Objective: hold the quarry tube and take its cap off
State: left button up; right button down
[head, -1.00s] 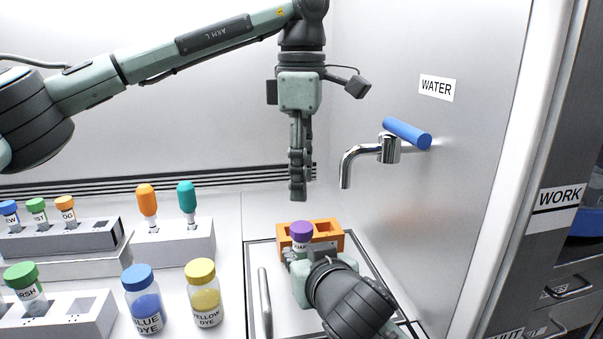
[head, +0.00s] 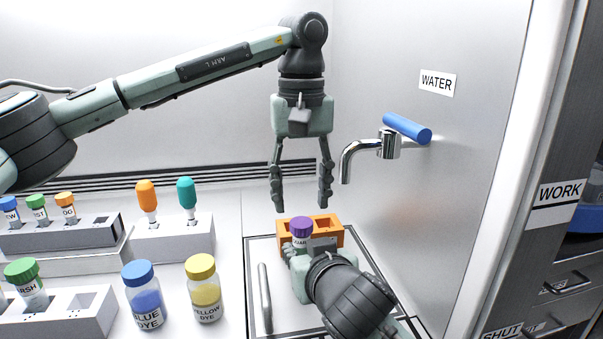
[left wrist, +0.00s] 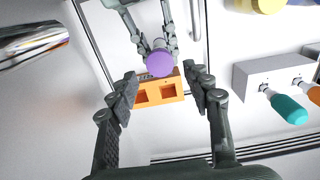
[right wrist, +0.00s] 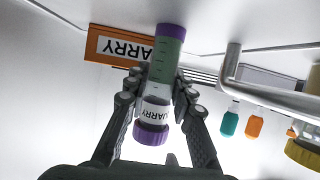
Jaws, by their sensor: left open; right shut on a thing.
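The quarry tube stands upright with its purple cap (head: 301,225) on top, in front of the orange rack (head: 335,238). My right gripper (head: 302,248) is shut on the tube's body below the cap. In the right wrist view the tube (right wrist: 160,75) shows green contents, a white QUARRY label and purple at both ends, between my right fingers (right wrist: 158,84). My left gripper (head: 301,203) is open and empty, pointing down above the cap. In the left wrist view the cap (left wrist: 159,63) lies between and beyond the open fingers (left wrist: 164,95), apart from them.
A water tap (head: 375,148) juts from the right wall beside my left gripper. Blue dye (head: 146,300) and yellow dye (head: 205,292) bottles stand at left. White racks (head: 175,240) hold capped tubes and droppers. A metal handle bar (head: 265,298) stands left of my right gripper.

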aim_at(301, 222)
pick_arm(q)
jog(key=shift+f, duration=2)
jog(key=shift+c, duration=0.5)
grip_shut()
jog(key=n, duration=0.3)
jog(key=shift+o, duration=0.8)
grip_release()
jog(key=shift+r, duration=0.15)
